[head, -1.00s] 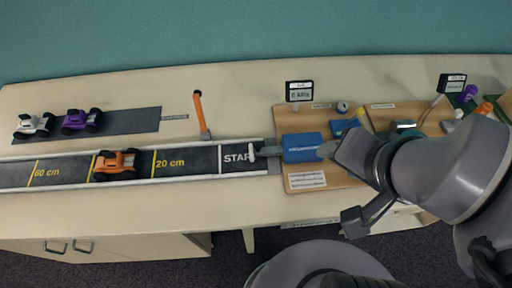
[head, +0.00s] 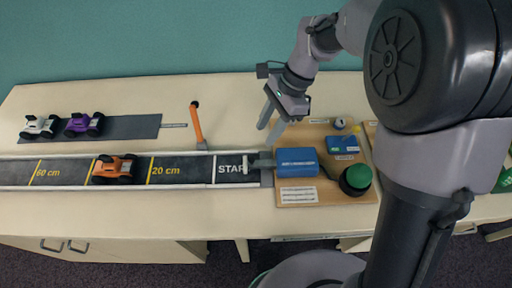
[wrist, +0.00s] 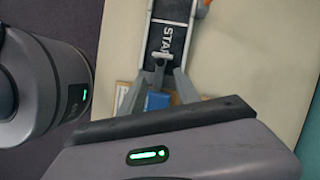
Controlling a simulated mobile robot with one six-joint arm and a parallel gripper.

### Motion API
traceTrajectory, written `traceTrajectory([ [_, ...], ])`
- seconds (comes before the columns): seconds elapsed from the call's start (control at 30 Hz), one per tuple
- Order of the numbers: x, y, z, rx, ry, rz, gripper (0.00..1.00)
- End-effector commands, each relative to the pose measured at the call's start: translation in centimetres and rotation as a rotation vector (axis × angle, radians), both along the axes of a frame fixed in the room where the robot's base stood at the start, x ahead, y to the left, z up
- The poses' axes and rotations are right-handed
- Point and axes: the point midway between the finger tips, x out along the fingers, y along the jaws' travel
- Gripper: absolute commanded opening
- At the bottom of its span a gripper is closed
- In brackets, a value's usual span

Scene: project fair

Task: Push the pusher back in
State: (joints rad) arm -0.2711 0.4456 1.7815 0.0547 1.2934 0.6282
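The pusher (head: 262,163) is a grey rod with a pale crossbar end. It sticks out to the left of a blue box (head: 297,162) on a wooden board, with its end over the START area of the track (head: 191,170). It also shows in the wrist view (wrist: 158,77), between my fingers in the picture. My gripper (head: 267,134) is open and empty, fingers pointing down, above and behind the pusher in the head view. I see no contact between them. In the wrist view the blue box (wrist: 158,101) is partly hidden by my gripper.
An orange car (head: 114,168) stands on the track near the 20 cm mark. An orange-handled stick (head: 197,122) stands behind the track. A green button (head: 358,177) is right of the blue box. White (head: 39,127) and purple (head: 85,124) cars stand on a grey strip. The tabletop in front is clear.

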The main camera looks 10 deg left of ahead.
Motion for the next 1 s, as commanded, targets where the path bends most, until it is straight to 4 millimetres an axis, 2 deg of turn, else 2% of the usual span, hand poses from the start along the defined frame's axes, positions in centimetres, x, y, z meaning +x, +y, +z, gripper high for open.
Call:
traceTrajectory([
  [0.03, -0.4, 0.4, -2.1, -0.001, 0.002, 0.002, 0.39],
  [0.1, -0.9, 1.1, -4.0, -0.001, 0.002, 0.003, 0.39],
  [0.3, -1.9, 2.5, -8.2, -0.001, -0.002, 0.002, 0.39],
  [0.47, -2.3, 3.1, -9.6, -0.001, -0.002, 0.002, 0.39],
  [0.73, -2.3, 3.2, -9.6, -0.001, -0.003, 0.001, 0.39],
  [0.77, -2.3, 3.2, -9.6, -0.001, -0.003, 0.001, 0.35],
  [0.93, -2.3, 3.2, -9.6, 0.000, -0.003, 0.001, 0.01],
  [1.0, -2.3, 3.2, -9.6, 0.000, -0.003, 0.001, 0.00],
])
